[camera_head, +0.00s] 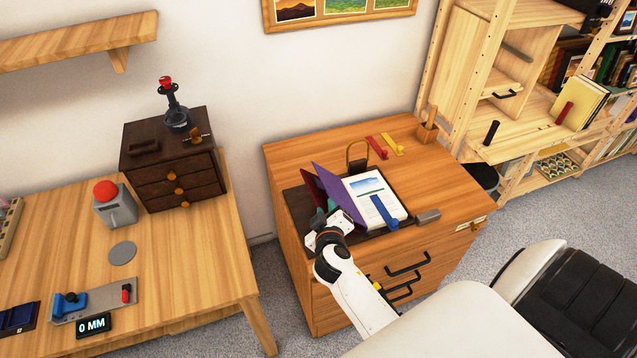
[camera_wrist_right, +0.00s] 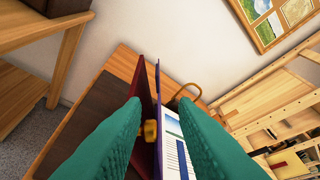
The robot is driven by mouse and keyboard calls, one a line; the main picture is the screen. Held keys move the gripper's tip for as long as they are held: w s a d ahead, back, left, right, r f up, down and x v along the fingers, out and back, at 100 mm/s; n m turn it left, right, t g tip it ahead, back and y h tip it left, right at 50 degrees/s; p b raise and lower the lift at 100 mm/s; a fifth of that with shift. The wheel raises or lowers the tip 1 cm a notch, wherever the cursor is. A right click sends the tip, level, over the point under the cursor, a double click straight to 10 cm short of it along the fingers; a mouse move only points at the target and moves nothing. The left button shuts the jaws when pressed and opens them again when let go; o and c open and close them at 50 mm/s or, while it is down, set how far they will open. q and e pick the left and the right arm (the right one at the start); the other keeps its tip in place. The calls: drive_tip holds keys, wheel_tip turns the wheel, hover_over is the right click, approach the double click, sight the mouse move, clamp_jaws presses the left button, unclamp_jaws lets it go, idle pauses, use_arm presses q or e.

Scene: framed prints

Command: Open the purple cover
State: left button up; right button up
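The purple cover (camera_head: 338,197) stands raised and tilted at the left side of the white open page (camera_head: 366,192) on the cabinet. A dark red panel (camera_head: 314,188) stands just left of it. My right gripper (camera_head: 326,210) is at the near edge of these panels. In the right wrist view its two green fingers are apart, with the edges of the purple cover (camera_wrist_right: 158,85) and the dark red panel (camera_wrist_right: 143,92) between them. A small yellow piece (camera_wrist_right: 151,131) also shows between the fingers. I cannot tell whether either finger touches the cover. My left gripper is out of view.
A blue strip (camera_head: 384,211) lies on the page. A grey block (camera_head: 428,216) lies right of the page. The cabinet top (camera_head: 300,150) is clear at back left.

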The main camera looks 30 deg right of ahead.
sight(318, 183)
drive_tip(key=shift+n+t, duration=0.3)
drive_tip(key=shift+t, duration=0.1)
drive_tip(key=x, duration=0.8)
drive_tip(key=a+x, duration=0.1)
drive_tip(key=x, duration=0.4)
drive_tip(key=shift+w+d, duration=0.1)
drive_tip(key=shift+w, duration=0.2)
drive_tip(key=shift+c, duration=0.4)
clamp_jaws()
